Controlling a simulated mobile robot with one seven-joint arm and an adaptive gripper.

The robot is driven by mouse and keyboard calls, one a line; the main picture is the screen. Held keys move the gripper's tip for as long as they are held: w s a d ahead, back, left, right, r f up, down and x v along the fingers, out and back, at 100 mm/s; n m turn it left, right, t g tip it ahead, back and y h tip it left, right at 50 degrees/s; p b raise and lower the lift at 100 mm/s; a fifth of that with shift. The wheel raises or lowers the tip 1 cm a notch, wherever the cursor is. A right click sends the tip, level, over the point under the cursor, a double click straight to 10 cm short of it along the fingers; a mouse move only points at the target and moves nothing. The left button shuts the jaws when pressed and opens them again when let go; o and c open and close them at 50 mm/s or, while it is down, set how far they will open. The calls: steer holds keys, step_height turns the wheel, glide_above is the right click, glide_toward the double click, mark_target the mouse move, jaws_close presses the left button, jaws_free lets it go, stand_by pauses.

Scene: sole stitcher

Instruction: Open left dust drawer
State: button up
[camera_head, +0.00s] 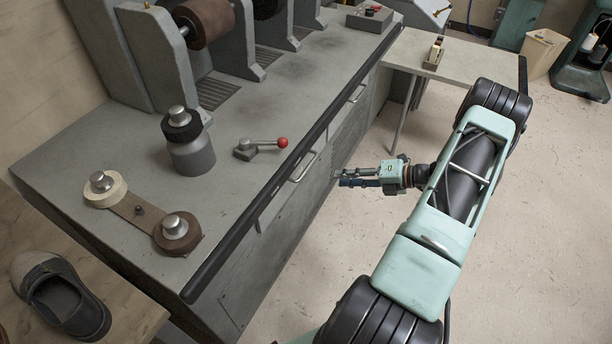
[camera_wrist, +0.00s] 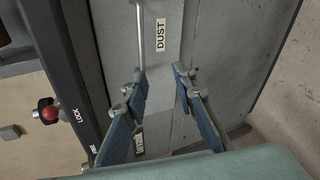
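The left dust drawer has a grey front with a DUST label (camera_wrist: 160,34) in the wrist view. Its slim vertical bar handle (camera_wrist: 139,38) shows left of the label, and the front looks flush with the cabinet. In the head view this handle (camera_head: 304,167) is on the bench's front side, below the dark edge rail. My gripper (camera_head: 338,178) is in front of the cabinet, to the right of the handle. In the wrist view my gripper (camera_wrist: 160,76) is open and empty. The handle's lower end is near the left fingertip; I cannot tell whether they touch.
A second handle (camera_head: 358,93) is farther along the cabinet front. The dark rail (camera_head: 290,160) runs along the bench edge. A red-knobbed lever (camera_head: 281,142) stands on the bench top. A small side table (camera_head: 465,62) is at the back. The floor right of the cabinet is clear.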

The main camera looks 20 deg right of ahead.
mark_target(309, 166)
steer(key=w+a+m+t, duration=0.1)
steer(key=w+a, duration=0.1)
steer(key=w, duration=0.1)
steer(key=w+a+f+m+t, duration=0.1)
steer(key=w+a+m, duration=0.1)
steer(key=w+a, duration=0.1)
steer(key=w+a+m+t+b, duration=0.1)
steer(key=w+a, duration=0.1)
steer(key=w, duration=0.2)
steer(key=shift+w+a+f, duration=0.25)
steer(key=shift+a+f, duration=0.05)
steer(key=shift+f, duration=0.1)
steer(key=shift+c, duration=0.2)
jaws_close()
